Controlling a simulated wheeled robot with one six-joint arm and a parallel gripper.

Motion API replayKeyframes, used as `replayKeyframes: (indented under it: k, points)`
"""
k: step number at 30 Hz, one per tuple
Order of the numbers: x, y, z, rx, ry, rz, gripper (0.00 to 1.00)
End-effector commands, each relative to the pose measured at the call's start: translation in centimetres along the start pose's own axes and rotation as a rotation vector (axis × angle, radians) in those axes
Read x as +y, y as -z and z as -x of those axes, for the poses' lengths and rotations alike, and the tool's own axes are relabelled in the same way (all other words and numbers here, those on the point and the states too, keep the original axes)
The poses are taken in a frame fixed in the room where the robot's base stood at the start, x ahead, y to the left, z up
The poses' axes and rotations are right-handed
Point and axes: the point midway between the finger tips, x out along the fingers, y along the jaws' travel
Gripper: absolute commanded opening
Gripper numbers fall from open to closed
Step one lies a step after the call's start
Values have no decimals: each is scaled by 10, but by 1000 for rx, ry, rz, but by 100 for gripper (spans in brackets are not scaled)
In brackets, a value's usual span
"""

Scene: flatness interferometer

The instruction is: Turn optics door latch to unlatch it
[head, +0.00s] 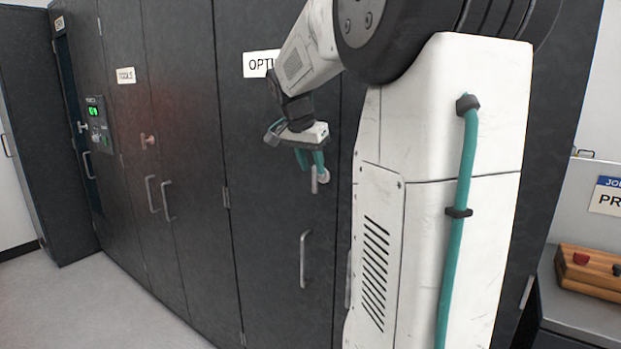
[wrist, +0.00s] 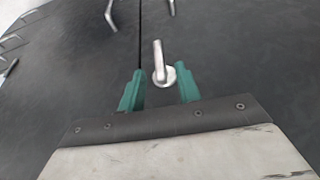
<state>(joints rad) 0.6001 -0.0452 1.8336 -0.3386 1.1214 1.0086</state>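The optics door (head: 275,225) is a dark grey cabinet door with a white label (head: 260,64) partly hidden by my arm. Its latch (head: 315,181) is a small silver lever on a round base, pointing down in the head view. In the wrist view the latch (wrist: 160,66) stands between the two green fingers. My gripper (head: 311,162) is in front of the latch; in the wrist view my gripper (wrist: 160,88) is open, with a gap on both sides of the latch. I cannot tell whether a finger touches it.
A vertical silver pull handle (head: 304,260) is below the latch on the same door. To the left are the tools door (head: 150,180) and a panel with a green display (head: 98,115). A wooden block with red knobs (head: 590,270) is at the right. The floor (head: 80,310) at lower left is clear.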

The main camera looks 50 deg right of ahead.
Motion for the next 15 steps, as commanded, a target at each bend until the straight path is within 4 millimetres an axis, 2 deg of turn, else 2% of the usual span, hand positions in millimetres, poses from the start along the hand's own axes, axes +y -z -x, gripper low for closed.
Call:
replayKeyframes:
  k: [1,6,10,15]
  points:
    - [1,-1,-10,-3,-4,1,34]
    - [0,-1,-33,-2,-2,3,34]
    - [0,-1,-43,-1,0,3,34]
    - [0,-1,-46,-1,0,3,34]
